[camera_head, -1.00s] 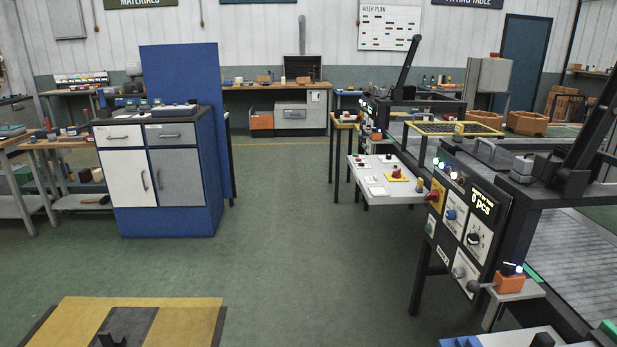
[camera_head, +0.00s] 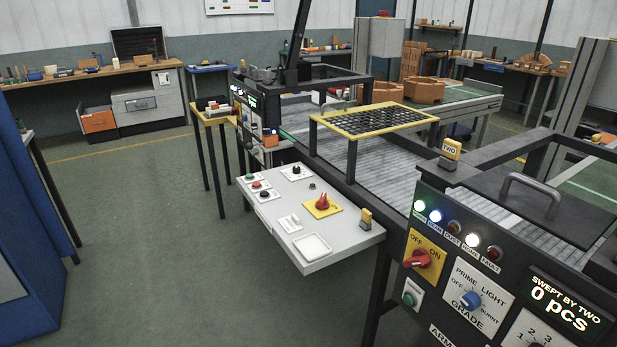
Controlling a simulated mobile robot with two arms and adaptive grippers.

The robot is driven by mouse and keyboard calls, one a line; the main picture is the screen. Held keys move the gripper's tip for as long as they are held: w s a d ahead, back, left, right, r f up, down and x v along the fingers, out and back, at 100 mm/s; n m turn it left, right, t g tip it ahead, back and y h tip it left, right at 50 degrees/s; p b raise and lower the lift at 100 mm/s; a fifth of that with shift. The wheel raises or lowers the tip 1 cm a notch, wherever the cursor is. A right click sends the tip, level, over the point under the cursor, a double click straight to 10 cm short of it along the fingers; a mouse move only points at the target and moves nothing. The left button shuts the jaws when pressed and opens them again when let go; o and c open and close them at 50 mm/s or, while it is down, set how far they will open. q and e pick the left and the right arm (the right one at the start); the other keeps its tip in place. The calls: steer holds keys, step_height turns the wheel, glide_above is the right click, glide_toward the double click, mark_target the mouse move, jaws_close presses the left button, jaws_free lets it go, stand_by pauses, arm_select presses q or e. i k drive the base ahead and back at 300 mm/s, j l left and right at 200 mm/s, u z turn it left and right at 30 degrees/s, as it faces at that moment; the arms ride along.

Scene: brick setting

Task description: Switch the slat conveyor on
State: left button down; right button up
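A conveyor with grey slats (camera_head: 381,156) runs behind the panels on the right. A white control desk (camera_head: 330,257) beside it carries a red rotary knob on a yellow plate (camera_head: 322,206), several push buttons (camera_head: 257,184) at its left end and a white rocker-like switch (camera_head: 290,222). In the front right stands a black panel with a red OFF/ON knob (camera_head: 417,258) on a yellow plate, a green button (camera_head: 408,299) below it and a blue PRIME/LIGHT/BURNT selector (camera_head: 471,300). Its display (camera_head: 559,298) reads "SWEPT BY TWO 0 pcs". Neither gripper is in view.
Some panel lamps are lit, including a green-white one (camera_head: 420,206). A yellow-framed black grid table (camera_head: 375,120) stands over the slats. A blue cabinet (camera_head: 25,240) borders the left. The green floor (camera_head: 160,240) between is clear. A workbench (camera_head: 95,72) stands at the back.

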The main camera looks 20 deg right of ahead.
mark_target(321, 204)
steer(key=i+z, duration=0.45)
steer(key=i+j+z, duration=0.1)
steer(key=i+z, duration=0.35)
steer(key=i, duration=0.15)
steer(key=i+j+z, duration=0.4)
steer(key=i+l, duration=0.05)
steer(key=l, duration=0.05)
